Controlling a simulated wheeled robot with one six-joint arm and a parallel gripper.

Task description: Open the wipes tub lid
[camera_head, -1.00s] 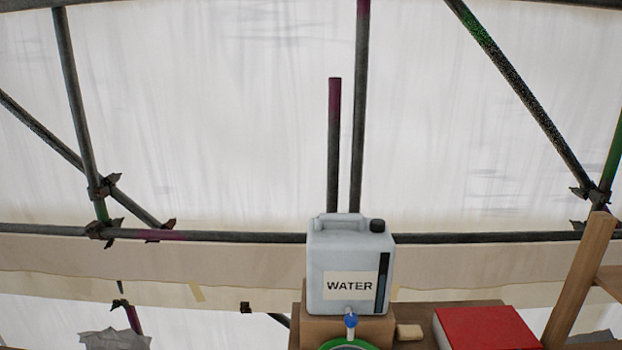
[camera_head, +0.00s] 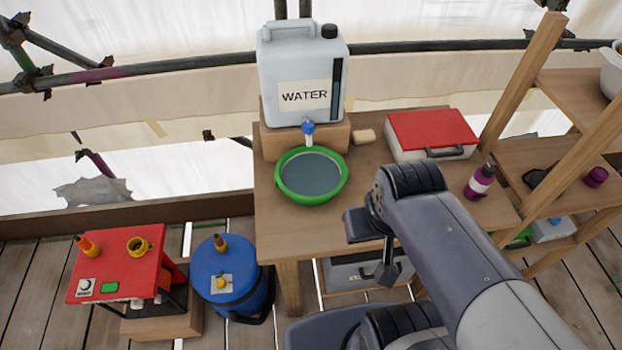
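I cannot pick out a wipes tub for certain in the head view.
On the table (camera_head: 400,180) are a water jug (camera_head: 290,75), a green basin (camera_head: 331,196), a red-lidded case (camera_head: 432,133) and a purple bottle (camera_head: 480,182). A blue drum (camera_head: 228,288) and a red stand (camera_head: 115,268) are at the left. Wooden shelf posts rise at the right.

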